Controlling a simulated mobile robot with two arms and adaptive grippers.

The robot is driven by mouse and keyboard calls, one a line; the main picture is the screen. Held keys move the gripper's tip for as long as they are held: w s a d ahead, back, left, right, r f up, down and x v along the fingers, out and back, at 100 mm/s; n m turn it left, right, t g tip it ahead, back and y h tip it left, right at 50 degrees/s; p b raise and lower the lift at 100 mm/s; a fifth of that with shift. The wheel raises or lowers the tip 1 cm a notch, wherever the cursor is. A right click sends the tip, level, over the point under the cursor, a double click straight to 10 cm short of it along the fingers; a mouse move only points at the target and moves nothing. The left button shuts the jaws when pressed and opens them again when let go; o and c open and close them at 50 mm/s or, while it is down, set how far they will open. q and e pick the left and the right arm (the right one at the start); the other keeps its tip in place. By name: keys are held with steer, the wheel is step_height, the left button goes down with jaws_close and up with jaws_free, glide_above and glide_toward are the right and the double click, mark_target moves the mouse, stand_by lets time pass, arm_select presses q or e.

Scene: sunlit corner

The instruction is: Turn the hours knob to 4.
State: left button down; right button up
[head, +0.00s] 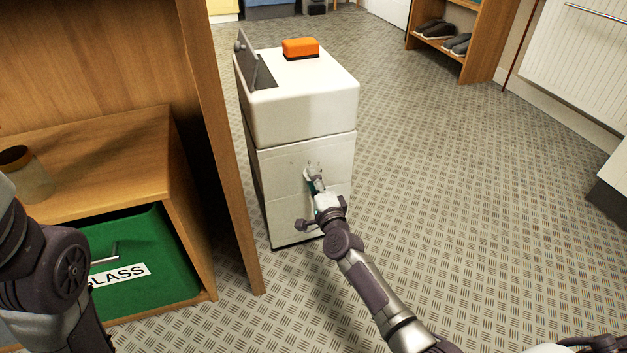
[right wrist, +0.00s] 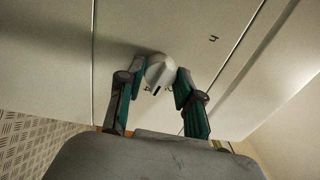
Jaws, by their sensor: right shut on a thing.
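The hours knob (right wrist: 160,66) is a small pale round knob on the white panel in the right wrist view. A short dark pointer mark on it faces the lower part of that picture. Other small marks beside the knob are partly hidden. My right gripper (head: 313,174) reaches the front of the white unit (head: 300,110) and is shut on the knob, one finger on each side. My left arm shows at the left edge; its gripper is out of view.
An orange block (head: 300,47) lies on top of the white unit. A wooden cabinet (head: 120,160) with a brown-topped jar (head: 27,175) and a green drawer labelled GLASS (head: 160,240) stands close on the left. The patterned floor (head: 480,200) to the right is clear.

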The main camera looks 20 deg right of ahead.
steer(key=o, duration=1.2)
steer(key=shift+c, duration=0.2)
steer(key=shift+s, duration=0.1)
steer(key=s, duration=1.2)
steer(key=shift+d+f, duration=0.2)
steer(key=shift+f, duration=0.25)
steer(key=shift+r, duration=0.15)
